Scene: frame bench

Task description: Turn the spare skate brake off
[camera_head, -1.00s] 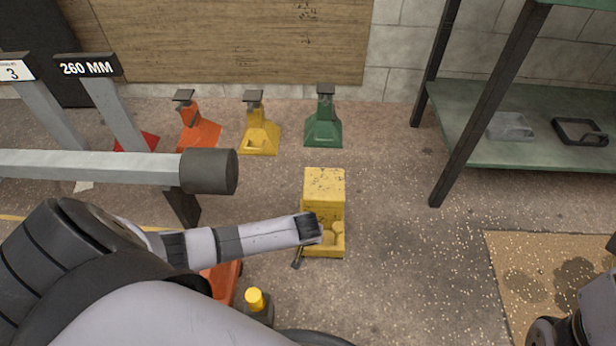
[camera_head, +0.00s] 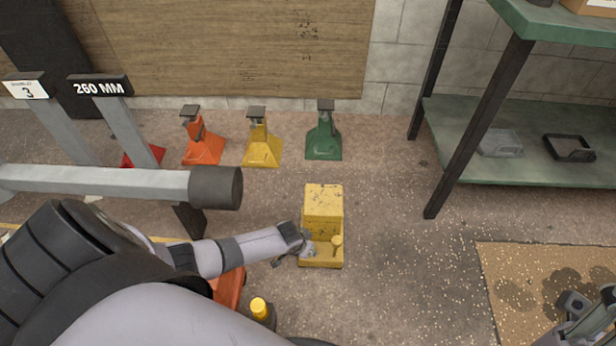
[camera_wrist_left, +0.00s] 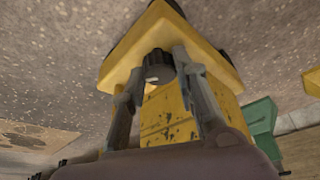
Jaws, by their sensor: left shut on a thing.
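The yellow skate (camera_head: 323,200) stands on the floor in the middle of the head view, a block on a flat base. A small yellow peg (camera_head: 336,241) stands up from its base. My left gripper (camera_head: 300,250) is at the near left of the skate, low by its base. In the left wrist view the skate (camera_wrist_left: 170,115) fills the middle, and my left gripper (camera_wrist_left: 160,68) has its fingers on either side of a dark round knob (camera_wrist_left: 158,66), shut on it. Which way the knob is turned I cannot tell. My right gripper (camera_head: 588,318) is at the bottom right, away from the skate, partly cut off.
Orange (camera_head: 204,150), yellow (camera_head: 262,151) and green (camera_head: 323,142) stands line the wall. A grey bar with a dark end (camera_head: 215,187) crosses above my left arm. A green shelf (camera_head: 530,165) stands right. A yellow-capped item (camera_head: 259,309) is near. Floor right of the skate is clear.

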